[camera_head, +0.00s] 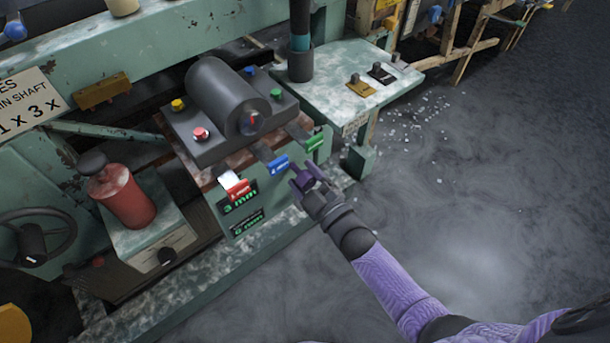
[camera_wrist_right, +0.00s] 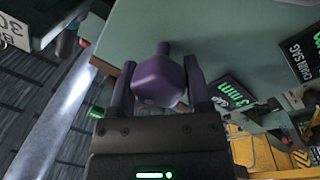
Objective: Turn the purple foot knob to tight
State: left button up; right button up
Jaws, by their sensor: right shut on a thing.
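The purple foot knob (camera_wrist_right: 160,82) sits on the green machine's front face. In the right wrist view it is between my right gripper's two fingers (camera_wrist_right: 158,88), which are closed on its sides. In the head view my right gripper (camera_head: 306,181) reaches up from the lower right to the purple knob (camera_head: 303,176), just below the blue and green tags. The fingers partly cover the knob there. I cannot tell the knob's tight marking from these frames. My left gripper is not in view.
Red (camera_head: 237,187), blue (camera_head: 277,164) and green (camera_head: 313,142) tagged levers stick out just above the knob. A black display with green "3 mm" text (camera_head: 239,202) is to its left. A red canister (camera_head: 124,197) and handwheel (camera_head: 34,240) stand further left. The floor at right is open.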

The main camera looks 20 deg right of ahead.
dwell(0.5)
jog(key=o, duration=1.3)
jog(key=shift+s+d, duration=0.15)
jog(key=shift+s, duration=0.2)
jog(key=p+v, duration=0.3)
jog(key=v, duration=0.6)
jog(key=shift+s+f, duration=0.1)
jog(key=shift+s, duration=0.05)
